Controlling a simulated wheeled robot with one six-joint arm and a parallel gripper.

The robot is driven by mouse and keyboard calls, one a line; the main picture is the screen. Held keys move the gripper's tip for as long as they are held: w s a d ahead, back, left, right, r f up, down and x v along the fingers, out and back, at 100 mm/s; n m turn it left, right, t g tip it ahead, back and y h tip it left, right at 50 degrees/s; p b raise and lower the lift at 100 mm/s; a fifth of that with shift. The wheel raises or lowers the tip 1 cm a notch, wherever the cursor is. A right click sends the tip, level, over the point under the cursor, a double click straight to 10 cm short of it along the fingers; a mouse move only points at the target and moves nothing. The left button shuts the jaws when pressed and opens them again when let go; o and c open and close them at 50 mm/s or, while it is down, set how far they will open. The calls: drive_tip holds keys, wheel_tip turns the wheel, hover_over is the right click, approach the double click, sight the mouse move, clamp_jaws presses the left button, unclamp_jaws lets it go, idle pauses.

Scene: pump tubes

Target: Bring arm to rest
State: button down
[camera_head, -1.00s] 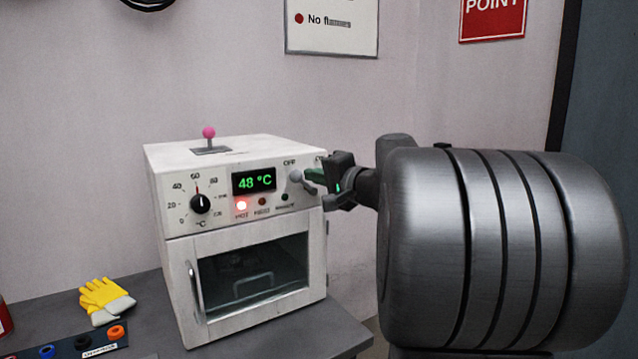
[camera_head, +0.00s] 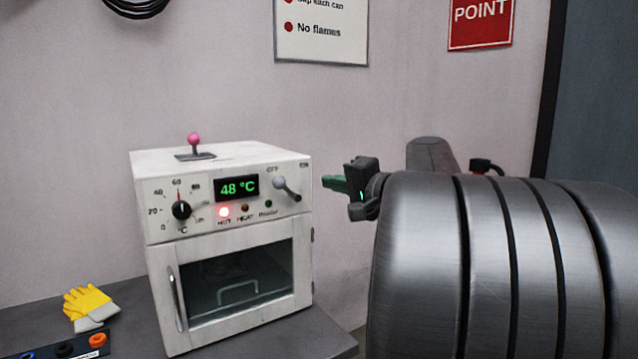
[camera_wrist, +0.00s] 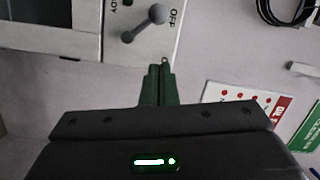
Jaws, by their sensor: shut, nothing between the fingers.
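My gripper (camera_head: 335,183) is to the right of the white oven, clear of its front panel. Its green fingers are closed together with nothing between them, as the wrist view also shows (camera_wrist: 158,84). The white oven (camera_head: 162,235) stands on the grey bench, its door shut. Its display (camera_head: 237,187) reads 48 °C and a red lamp (camera_head: 225,212) is lit. The grey ball-ended OFF/ON lever (camera_head: 286,189) is at the upper right of the panel, apart from the fingers; it also shows in the wrist view (camera_wrist: 143,24).
A pink-knobbed lever (camera_head: 194,142) stands on the oven's top. A yellow glove (camera_head: 90,305) and a strip with coloured rings (camera_head: 80,346) lie on the bench at left. Signs (camera_head: 322,45) hang on the wall behind. The space around my gripper looks free.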

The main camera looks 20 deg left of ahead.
drive_tip(key=shift+v, duration=2.25)
drive_tip(key=shift+w, duration=0.15)
